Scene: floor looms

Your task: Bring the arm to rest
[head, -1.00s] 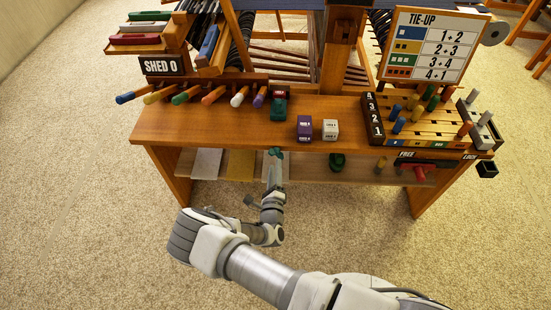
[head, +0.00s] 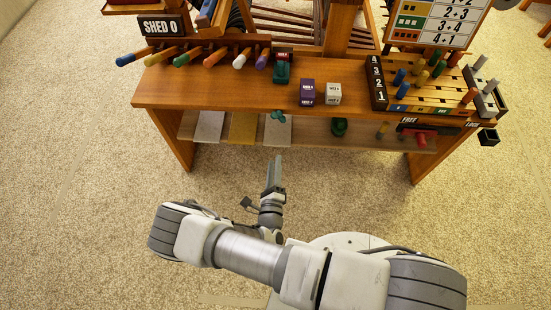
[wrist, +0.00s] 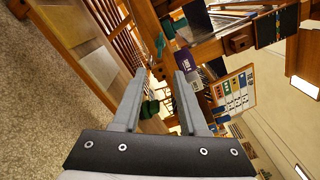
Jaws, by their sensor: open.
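My gripper (head: 274,170) is in front of the wooden loom bench (head: 220,95), over the carpet and apart from the bench's front edge. In the wrist view its two grey fingers (wrist: 158,100) stand apart with nothing held between them. My arm is bent, its elbow low at the left of the head view and its links running across the bottom. Beyond the fingers, the wrist view shows the bench tilted on its side.
On the bench are a purple block (head: 307,91), a white block (head: 333,94), a green block (head: 282,72), a row of coloured handles (head: 210,57) and a slatted peg board (head: 425,88). A lower shelf (head: 365,142) lies beneath. Carpet (head: 80,180) is clear at left.

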